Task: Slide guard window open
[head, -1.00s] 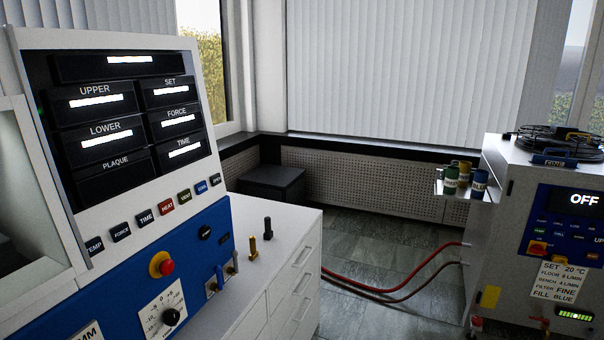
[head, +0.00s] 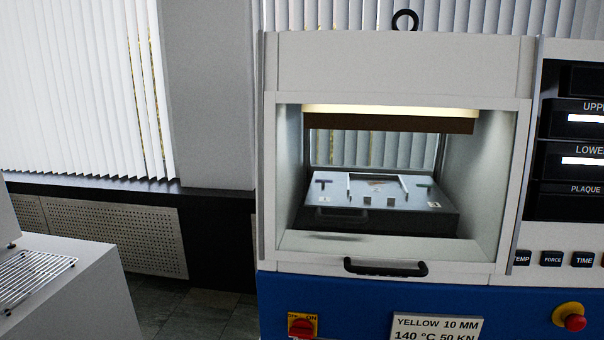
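The guard window (head: 285,268) is on the front of the white press, in the middle of the head view. It has a pale frame with a black bar handle (head: 386,268) along its lower edge. Through the frame I see the lit press chamber, with a brown upper plate (head: 390,123) and a grey lower block (head: 384,211) with a small dark handle. I cannot tell whether clear glass fills the frame. Neither of my grippers shows in the view.
Below the window are a red switch (head: 301,327), a label (head: 434,326) and a red stop button (head: 575,317) on a yellow base. A display panel stands right of the window. A white unit with a wire rack (head: 35,274) is at lower left, with floor between.

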